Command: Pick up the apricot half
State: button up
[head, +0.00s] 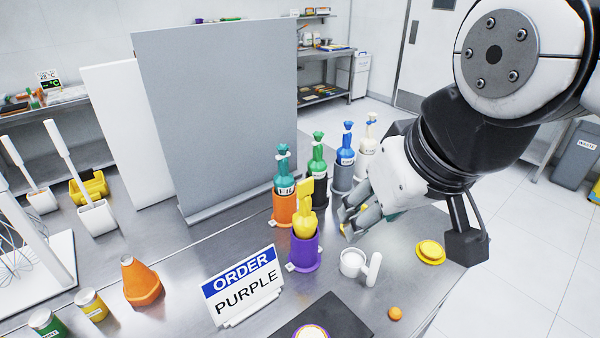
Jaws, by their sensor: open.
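A small round orange piece, which looks like the apricot half (395,313), lies on the steel table near its front right edge. My gripper (347,222) is open and sits above and behind it, up and to the left in the head view. The gripper is near the bottles and well apart from the orange piece. I see nothing held between its fingers, though part of the jaws is hard to make out.
A white cup with a handle (352,264), a yellow disc (430,251) and a dark board (335,317) are nearby. Bottles stand in coloured holders, including a purple one (305,252). An order sign (243,286) reads PURPLE. Bare table surrounds the orange piece.

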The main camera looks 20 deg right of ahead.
aim_at(395, 313)
jog(key=z, duration=0.7)
jog(key=l+u, duration=0.4)
jog(key=i+l, duration=0.1)
jog(key=i, duration=0.2)
jog(key=k+l+z, duration=0.15)
jog(key=k+l, duration=0.5)
jog(key=k, duration=0.1)
